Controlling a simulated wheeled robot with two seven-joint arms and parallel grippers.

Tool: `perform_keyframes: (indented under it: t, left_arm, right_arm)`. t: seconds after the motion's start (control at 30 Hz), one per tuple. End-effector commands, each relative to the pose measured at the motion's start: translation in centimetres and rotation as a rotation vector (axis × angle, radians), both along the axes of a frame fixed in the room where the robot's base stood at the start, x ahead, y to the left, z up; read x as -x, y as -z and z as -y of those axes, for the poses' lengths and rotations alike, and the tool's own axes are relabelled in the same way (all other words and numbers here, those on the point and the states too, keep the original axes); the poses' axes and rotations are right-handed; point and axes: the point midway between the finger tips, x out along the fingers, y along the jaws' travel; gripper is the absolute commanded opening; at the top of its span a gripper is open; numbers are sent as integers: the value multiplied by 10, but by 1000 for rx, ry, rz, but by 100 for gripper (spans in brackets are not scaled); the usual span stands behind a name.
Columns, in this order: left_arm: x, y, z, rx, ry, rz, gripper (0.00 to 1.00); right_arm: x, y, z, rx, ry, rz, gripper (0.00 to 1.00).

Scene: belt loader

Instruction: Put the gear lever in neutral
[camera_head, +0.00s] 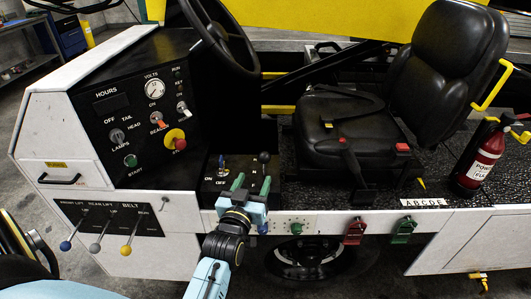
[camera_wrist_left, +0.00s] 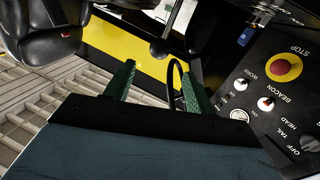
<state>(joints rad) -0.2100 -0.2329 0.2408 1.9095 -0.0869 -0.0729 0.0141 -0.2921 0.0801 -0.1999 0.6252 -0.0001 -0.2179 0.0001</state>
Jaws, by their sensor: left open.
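The gear lever (camera_head: 263,157), a dark stalk with a black ball knob, stands on the black console (camera_head: 213,185) left of the seat. In the left wrist view its knob (camera_wrist_left: 160,48) shows just beyond the fingertips, between their lines, with the shaft running up and right. My left gripper (camera_head: 252,181) has green fingers and is open and empty. It is just in front of the knob and does not appear to touch it. The fingers also show in the left wrist view (camera_wrist_left: 157,80). The lever's gate markings cannot be read. My right gripper is not in view.
A blue-tipped lever (camera_head: 221,161) stands left on the console. The steering wheel (camera_head: 222,37) is above and the black seat (camera_head: 345,115) is to the right. The dashboard (camera_head: 150,105) is left, with a red stop button (camera_head: 175,139). A fire extinguisher (camera_head: 480,160) stands far right.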

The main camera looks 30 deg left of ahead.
Motion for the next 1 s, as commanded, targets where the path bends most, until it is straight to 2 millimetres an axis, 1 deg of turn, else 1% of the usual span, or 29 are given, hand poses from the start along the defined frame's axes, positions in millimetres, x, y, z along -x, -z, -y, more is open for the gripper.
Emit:
perform_keyframes:
  t: [0.2, 0.4, 0.5, 0.6, 0.7, 0.83, 1.0]
  left_arm:
    - [-40, -1, -12, -1, 1, 2, 55]
    - [-78, 0, -23, -1, 1, 0, 55]
    - [-94, -1, -28, -1, 2, 0, 55]
    - [-105, 0, -31, 0, 2, -1, 55]
    - [-112, 0, -34, 0, 1, -1, 55]
    - [-116, 0, -35, -1, 1, -1, 55]
    - [-116, 0, -35, 0, 1, -1, 55]
  right_arm:
    - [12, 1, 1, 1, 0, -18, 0]
    - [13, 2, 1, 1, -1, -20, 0]
    - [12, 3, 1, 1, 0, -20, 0]
    - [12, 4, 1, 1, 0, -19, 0]
    - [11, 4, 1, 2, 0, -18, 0]
    - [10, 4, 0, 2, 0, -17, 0]
    - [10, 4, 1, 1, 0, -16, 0]
